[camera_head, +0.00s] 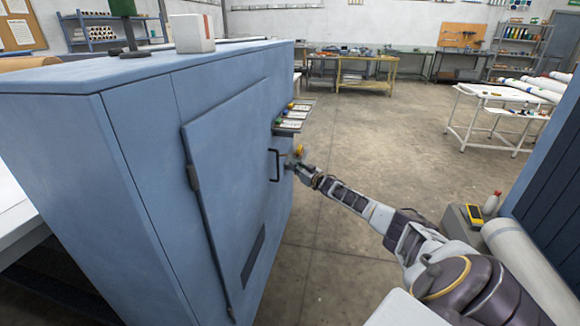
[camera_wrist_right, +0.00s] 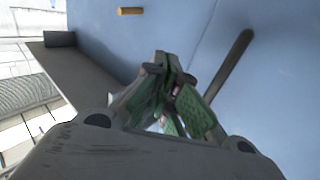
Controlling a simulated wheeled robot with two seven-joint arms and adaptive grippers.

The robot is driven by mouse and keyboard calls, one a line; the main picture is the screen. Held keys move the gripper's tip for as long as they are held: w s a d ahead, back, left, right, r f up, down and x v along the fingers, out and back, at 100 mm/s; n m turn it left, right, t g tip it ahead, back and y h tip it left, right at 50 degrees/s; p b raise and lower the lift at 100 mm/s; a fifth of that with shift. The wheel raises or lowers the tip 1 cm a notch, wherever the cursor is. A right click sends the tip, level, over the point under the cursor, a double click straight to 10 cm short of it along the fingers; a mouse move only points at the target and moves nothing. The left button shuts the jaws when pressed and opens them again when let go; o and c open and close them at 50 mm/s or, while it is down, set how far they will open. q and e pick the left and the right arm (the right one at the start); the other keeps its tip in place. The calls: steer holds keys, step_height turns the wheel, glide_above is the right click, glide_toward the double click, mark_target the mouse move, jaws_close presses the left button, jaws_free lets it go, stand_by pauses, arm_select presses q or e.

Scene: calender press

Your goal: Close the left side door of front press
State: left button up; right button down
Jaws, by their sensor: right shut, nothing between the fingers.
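The front press (camera_head: 75,150) is a large blue cabinet on the left of the head view. Its side door (camera_head: 235,160) is a blue panel with hinges on its left edge and a dark vent low down. The door looks nearly flush with the side; I cannot tell if it is fully shut. A black bar handle (camera_head: 275,165) is on its right edge. My right gripper (camera_head: 292,163) is shut and empty just right of the handle, close to the press. In the wrist view the gripper (camera_wrist_right: 170,75) points at the blue surface, with the dark handle (camera_wrist_right: 230,65) to its right. My left gripper is out of view.
A small control shelf (camera_head: 294,117) with coloured buttons juts from the press above my right gripper. A white box (camera_head: 192,33) stands on top of the press. A white roll (camera_head: 530,255) and yellow device lie at right. The floor beyond is open.

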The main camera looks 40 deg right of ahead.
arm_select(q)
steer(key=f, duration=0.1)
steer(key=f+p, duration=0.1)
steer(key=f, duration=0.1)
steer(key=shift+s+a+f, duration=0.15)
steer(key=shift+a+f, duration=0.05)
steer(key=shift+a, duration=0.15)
arm_select(e)
steer(key=s+d, duration=0.3)
steer(key=s, duration=0.2)
steer(key=shift+d, duration=0.35)
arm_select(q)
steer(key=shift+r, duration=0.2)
arm_select(e)
steer(key=shift+s, duration=0.1)
